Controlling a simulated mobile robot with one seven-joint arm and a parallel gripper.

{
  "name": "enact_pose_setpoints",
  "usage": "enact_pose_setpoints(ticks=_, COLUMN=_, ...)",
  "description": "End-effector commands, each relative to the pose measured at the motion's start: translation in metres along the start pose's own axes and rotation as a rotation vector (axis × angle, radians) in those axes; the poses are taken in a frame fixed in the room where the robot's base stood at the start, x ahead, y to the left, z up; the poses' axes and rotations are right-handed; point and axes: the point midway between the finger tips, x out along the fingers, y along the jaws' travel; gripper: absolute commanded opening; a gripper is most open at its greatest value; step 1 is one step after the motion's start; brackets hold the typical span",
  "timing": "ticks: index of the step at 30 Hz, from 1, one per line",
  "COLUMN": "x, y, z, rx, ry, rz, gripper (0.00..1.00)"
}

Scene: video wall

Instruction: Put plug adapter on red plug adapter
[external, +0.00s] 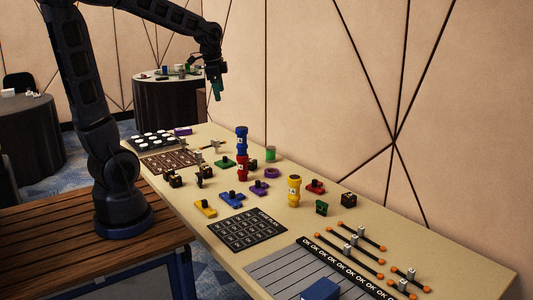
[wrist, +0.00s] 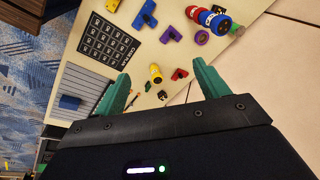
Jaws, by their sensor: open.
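My gripper (external: 216,90) is high above the far part of the table in the external view. In the wrist view its two green fingers (wrist: 161,68) are spread wide, with nothing between them. A red piece with a dark knob (external: 315,187), possibly the red plug adapter, lies near the wall; it also shows in the wrist view (wrist: 180,74). Similar pieces lie around it: purple (external: 259,187), blue (external: 232,198), green (external: 225,163) and yellow (external: 205,208). Small dark cubes, such as one (external: 348,200) right of the red piece, may also be adapters. I cannot tell which one is meant.
A tall blue and red cylinder stack (external: 242,150) stands mid-table. A yellow cylinder (external: 294,190) stands left of the red piece. A dark labelled mat (external: 247,230), a grey panel (external: 290,275) and orange-tipped rods (external: 349,257) lie nearer. The wall (external: 440,150) borders the table's right side.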

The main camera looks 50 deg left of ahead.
Motion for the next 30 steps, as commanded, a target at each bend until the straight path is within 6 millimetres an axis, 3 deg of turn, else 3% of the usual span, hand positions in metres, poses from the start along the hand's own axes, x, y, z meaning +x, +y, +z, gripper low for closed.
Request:
enact_pose_setpoints(ticks=9, x=-0.035, y=0.077, z=0.044, rx=-0.295, ry=0.089, rz=-0.032, gripper=0.73)
enact_pose_setpoints(ticks=18, x=-0.043, y=0.136, z=0.088, rx=-0.559, ry=0.177, rz=-0.017, gripper=0.73)
enact_pose_setpoints(ticks=24, x=-0.042, y=0.155, z=0.103, rx=-0.653, ry=0.207, rz=-0.001, gripper=0.73)
enact_pose_setpoints(ticks=30, x=-0.041, y=0.158, z=0.106, rx=-0.672, ry=0.211, rz=0.002, gripper=0.73)
